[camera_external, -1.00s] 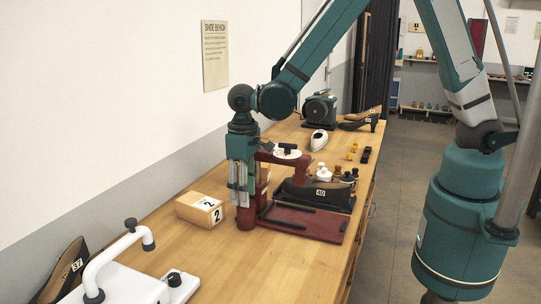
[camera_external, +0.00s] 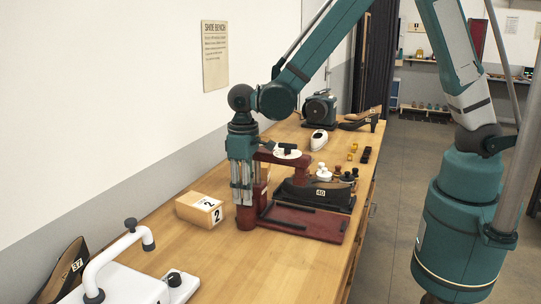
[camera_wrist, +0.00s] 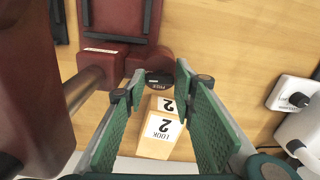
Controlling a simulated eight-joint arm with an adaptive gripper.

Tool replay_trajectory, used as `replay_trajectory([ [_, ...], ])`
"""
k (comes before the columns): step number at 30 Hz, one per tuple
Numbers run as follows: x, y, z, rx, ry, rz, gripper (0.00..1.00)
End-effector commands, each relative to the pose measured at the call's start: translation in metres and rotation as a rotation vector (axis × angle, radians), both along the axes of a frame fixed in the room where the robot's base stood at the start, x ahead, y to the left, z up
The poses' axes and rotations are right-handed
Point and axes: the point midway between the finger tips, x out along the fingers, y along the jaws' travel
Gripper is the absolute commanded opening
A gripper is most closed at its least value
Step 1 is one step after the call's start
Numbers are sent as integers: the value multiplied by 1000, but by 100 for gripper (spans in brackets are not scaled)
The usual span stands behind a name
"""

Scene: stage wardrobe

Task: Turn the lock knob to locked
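The red press (camera_external: 293,223) stands on the bench, and a white dial with a dark green knob (camera_external: 288,150) sits on top of its arm. I cannot tell whether this is the lock knob or read its setting. My gripper (camera_external: 241,203) points down beside the press's left post. In the wrist view my gripper (camera_wrist: 160,80) is open, its green pads wide apart. A dark round labelled part (camera_wrist: 158,84) shows between the fingertips; its label is unclear and I see no contact. The press's red body (camera_wrist: 35,100) is at left in the wrist view.
A number 2 box (camera_external: 199,209) stands left of my gripper; it also shows in the wrist view (camera_wrist: 157,150). A white machine with a black knob (camera_external: 174,279) is at the front left. A dark shoe (camera_external: 312,195) lies by the press. Bare bench lies in front.

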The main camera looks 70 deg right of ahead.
Motion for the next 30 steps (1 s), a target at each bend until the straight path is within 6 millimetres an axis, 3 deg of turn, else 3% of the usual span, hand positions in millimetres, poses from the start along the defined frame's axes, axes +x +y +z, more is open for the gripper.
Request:
replay_trajectory([
  [3,0,0,0,0,0,0,40],
  [17,0,0,4,0,0,0,40],
  [30,0,0,42,0,0,0,40],
])
